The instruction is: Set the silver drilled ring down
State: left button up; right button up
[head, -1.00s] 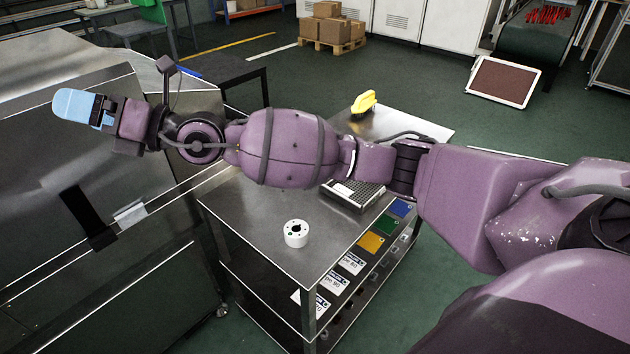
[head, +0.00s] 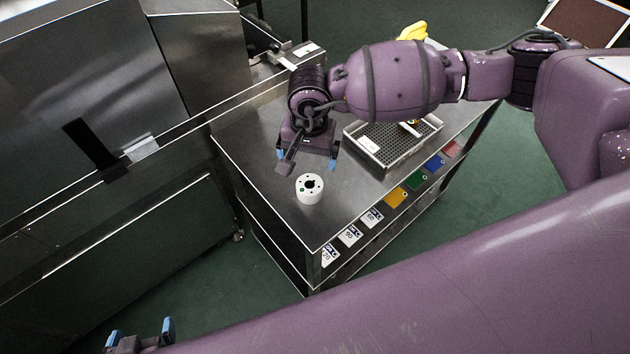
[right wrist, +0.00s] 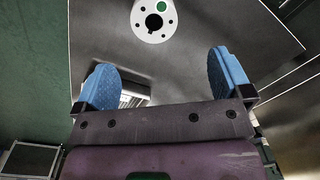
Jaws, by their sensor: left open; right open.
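The silver drilled ring (head: 309,197), pale with a dark centre hole, small drilled holes and a green spot, sits flat on the steel trolley top (head: 255,140). It also shows at the top of the right wrist view (right wrist: 146,32). My right gripper (head: 307,159) is open and empty, just behind the ring in the head view. In its wrist view the ring lies beyond the two blue fingertips (right wrist: 165,78), apart from them. My left gripper (head: 140,334) is open and empty at the bottom left, away from the trolley.
A perforated tray (head: 374,167) stands on the trolley behind and right of the ring. A yellow object (head: 413,32) is partly hidden behind my right arm. Coloured and numbered labels line the trolley's front edge. The steel machine (head: 95,90) flanks the trolley on the left.

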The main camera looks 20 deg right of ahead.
aim_at(309, 183)
jog(key=shift+s+d+r+n, duration=0.15)
jog(key=shift+s+n, duration=0.1)
jog(key=shift+n, duration=0.55)
jog(key=shift+f, duration=0.2)
notch_tip(309, 183, down, 11)
jog(key=shift+r+b, duration=0.15)
jog(key=shift+b, duration=0.15)
jog(key=shift+c, duration=0.2)
jog(key=shift+r, duration=0.15)
jog(key=c, duration=1.2)
